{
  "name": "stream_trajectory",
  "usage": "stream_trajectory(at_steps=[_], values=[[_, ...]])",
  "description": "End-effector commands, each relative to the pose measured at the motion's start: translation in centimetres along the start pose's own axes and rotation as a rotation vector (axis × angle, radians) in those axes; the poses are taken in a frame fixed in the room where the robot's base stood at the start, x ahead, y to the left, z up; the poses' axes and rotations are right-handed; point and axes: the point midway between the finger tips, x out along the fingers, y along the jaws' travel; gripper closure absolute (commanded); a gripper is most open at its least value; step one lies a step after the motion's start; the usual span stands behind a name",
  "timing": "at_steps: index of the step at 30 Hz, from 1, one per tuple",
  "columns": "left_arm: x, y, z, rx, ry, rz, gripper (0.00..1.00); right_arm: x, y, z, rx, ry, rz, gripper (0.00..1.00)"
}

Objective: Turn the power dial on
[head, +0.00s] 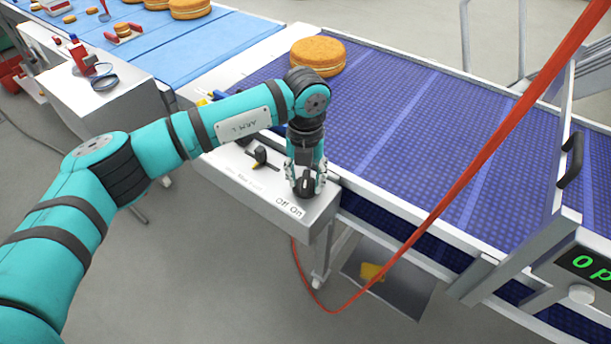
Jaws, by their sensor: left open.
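The power dial (306,189) is a dark knob on the white control box (231,168) at the conveyor's near side, just above the printed words "Off On". My left gripper (306,183) points down over the dial, with its open fingers on either side of it. The gripper hides much of the dial, so I cannot tell which way its pointer faces or whether the fingers touch it. My right gripper is not in view.
A second black knob (260,156) sits left of the dial. A purple conveyor belt (420,130) carries a round filled biscuit (318,55). A red cord (470,170) crosses in front of the belt. A green display (590,265) is at the lower right.

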Motion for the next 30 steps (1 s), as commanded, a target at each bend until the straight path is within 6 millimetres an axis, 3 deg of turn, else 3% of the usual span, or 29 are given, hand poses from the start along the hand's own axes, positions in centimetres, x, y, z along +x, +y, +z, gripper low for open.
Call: stream_trajectory(at_steps=[18, 30], values=[[-10.8, 0.0, 0.1, -0.001, -0.004, -0.001, 0.6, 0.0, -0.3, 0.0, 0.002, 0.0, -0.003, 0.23], [-11.9, 0.0, 0.0, -0.001, -0.001, -0.001, 0.6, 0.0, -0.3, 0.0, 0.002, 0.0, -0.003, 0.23]])
